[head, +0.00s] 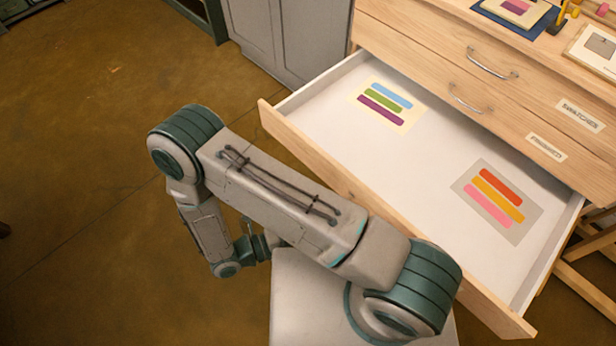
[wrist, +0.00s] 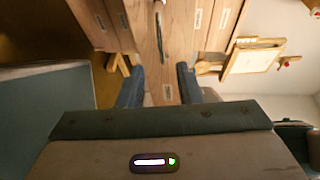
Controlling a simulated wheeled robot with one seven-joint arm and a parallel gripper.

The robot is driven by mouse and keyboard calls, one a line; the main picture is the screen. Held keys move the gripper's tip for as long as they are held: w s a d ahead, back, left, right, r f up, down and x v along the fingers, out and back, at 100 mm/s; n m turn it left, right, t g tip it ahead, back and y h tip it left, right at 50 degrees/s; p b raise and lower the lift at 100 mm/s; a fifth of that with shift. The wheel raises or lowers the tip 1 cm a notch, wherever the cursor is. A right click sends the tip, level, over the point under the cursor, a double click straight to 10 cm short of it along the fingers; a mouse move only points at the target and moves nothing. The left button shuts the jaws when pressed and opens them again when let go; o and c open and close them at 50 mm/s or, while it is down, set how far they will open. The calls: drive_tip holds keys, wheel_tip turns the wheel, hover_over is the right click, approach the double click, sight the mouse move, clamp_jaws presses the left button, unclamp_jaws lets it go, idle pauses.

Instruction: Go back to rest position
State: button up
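My arm is folded at the front of the head view, in front of the pulled-out drawer. My gripper (wrist: 160,76) shows in the wrist view as two dark blue fingers set well apart, with nothing between them. In the head view the wrist end hangs low on the left over the floor, and its fingertips are hard to make out. The open drawer (head: 440,135) holds a cream card (head: 363,118) with blue, green and purple stripes. It also holds a grey card (head: 474,201) with red, orange and pink stripes. My gripper touches neither card.
The wooden cabinet (head: 425,45) has labels reading SWATCHES and FINISHED. Its top holds a blue mat (head: 540,27) with a striped card, and a framed board (head: 590,55). A grey cupboard (head: 300,40) stands behind. The brown floor (head: 80,200) at left is mostly clear.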

drive_tip(key=w+d+r+m+g+y+p, duration=0.2)
drive_tip(key=r+m+g+p, duration=0.1)
drive_tip(key=r+m, duration=0.5)
drive_tip(key=w+d+r+m+g+y+p, duration=0.2)
drive_tip(key=r+m+g+y, duration=0.1)
drive_tip(key=r+m, duration=0.5)
drive_tip(key=w+d+r+m+g+y+p, duration=0.25)
drive_tip(key=r+m, duration=0.35)
drive_tip(key=r, duration=0.4)
drive_tip(key=d+r+m+t+y+p, duration=0.2)
drive_tip(key=d+r+m+y+p, duration=0.1)
drive_tip(key=r+m, duration=0.6)
drive_tip(key=s+d+r+m+t+y+p, duration=0.1)
drive_tip(key=d+r+m+t+y+p, duration=0.2)
drive_tip(key=r+m, duration=0.6)
wheel_tip(320, 180, up, 3)
drive_tip(key=d+y+p, duration=0.1)
drive_tip(key=d+y, duration=0.1)
drive_tip(key=shift+d+m, duration=0.3)
drive_tip(key=shift+m, duration=0.1)
drive_tip(key=shift+a+f, duration=0.1)
drive_tip(key=shift+a, duration=0.05)
